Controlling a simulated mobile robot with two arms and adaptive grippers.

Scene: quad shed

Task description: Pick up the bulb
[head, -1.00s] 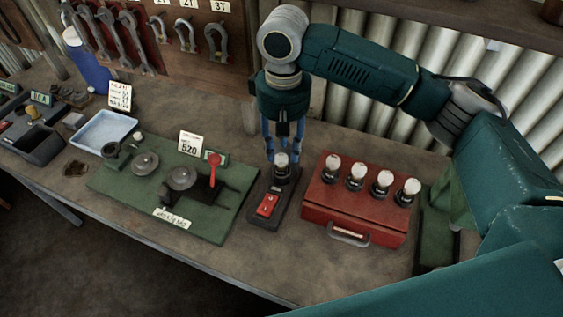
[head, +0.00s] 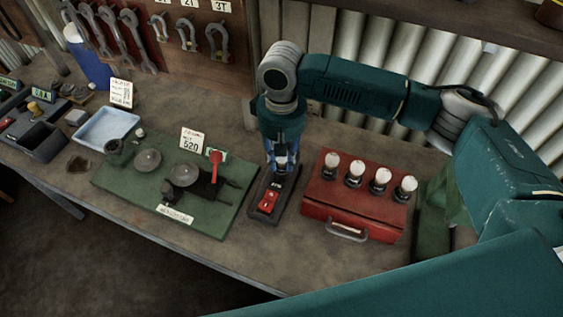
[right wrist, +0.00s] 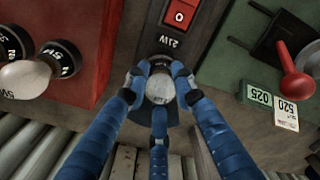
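The bulb (right wrist: 160,88) stands upright in the socket of a black tester (right wrist: 163,40) with a red switch, marked 21W. My right gripper (right wrist: 159,90) points down over it from above, its blue fingers around the bulb on several sides. The fingertips look very near the glass or touching it; I cannot tell whether they press on it. In the head view my right gripper (head: 281,165) hides most of that bulb, and the tester (head: 268,203) shows below it. My left gripper is not in view.
A red case (head: 352,212) with several bulbs (head: 355,172) stands just right of the tester. A green board (head: 205,213) with a red lever (head: 215,165) lies close on the left. A pale blue tray (head: 103,127) is farther left. Corrugated wall and tool board stand behind.

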